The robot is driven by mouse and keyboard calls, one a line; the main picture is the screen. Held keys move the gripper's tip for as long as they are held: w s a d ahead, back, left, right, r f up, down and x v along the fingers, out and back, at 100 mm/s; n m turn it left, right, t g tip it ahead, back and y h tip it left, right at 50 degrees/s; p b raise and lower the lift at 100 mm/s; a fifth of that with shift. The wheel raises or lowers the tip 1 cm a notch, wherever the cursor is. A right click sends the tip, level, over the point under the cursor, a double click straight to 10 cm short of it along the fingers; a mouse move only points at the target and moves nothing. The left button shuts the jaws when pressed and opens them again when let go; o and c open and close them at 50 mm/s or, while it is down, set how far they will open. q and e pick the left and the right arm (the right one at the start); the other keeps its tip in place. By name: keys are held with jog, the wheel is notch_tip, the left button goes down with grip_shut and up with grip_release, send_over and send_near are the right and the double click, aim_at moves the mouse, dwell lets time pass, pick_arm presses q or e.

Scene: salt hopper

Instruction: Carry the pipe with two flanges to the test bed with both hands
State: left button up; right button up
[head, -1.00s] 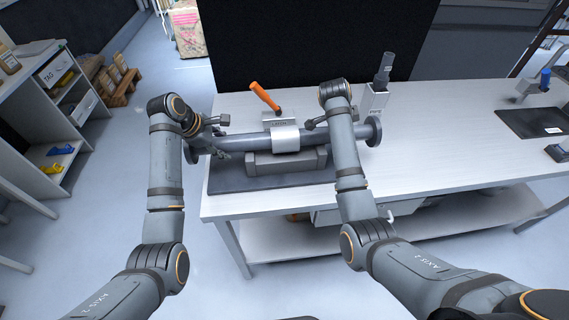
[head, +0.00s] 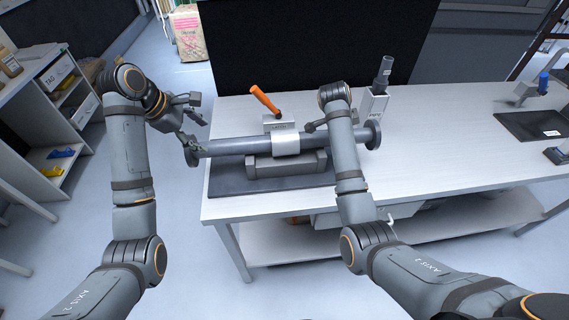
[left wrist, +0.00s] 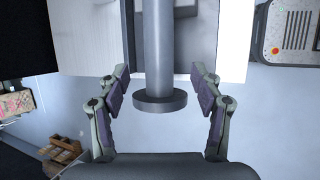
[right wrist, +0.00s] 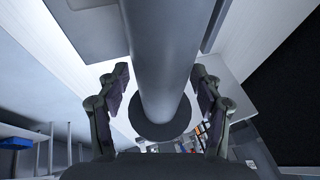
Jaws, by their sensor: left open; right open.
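The grey pipe with two flanges (head: 225,145) lies level across a grey cradle (head: 270,166), under a silver clamp block (head: 286,141). Its left flange (head: 191,151) and right flange (head: 373,134) overhang the cradle. My left gripper (head: 190,118) is open beside the left end; in the left wrist view the pipe end (left wrist: 160,98) shows between its spread fingers. My right gripper (head: 315,124) is partly hidden by its arm; in the right wrist view its open fingers (right wrist: 160,80) flank the pipe near a flange (right wrist: 162,122). I cannot tell which thing is the test bed.
An orange handle (head: 264,99) rises behind the clamp. A grey upright device (head: 376,95) stands behind the right flange. A dark mat (head: 530,123) lies at the table's right, with free white tabletop (head: 440,140) between. A shelf unit (head: 45,120) stands at left.

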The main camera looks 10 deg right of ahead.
pick_arm(q)
jog(key=shift+s+a+r, duration=0.15)
jog(key=shift+r, duration=0.35)
pick_arm(e)
jog(key=v, duration=1.2)
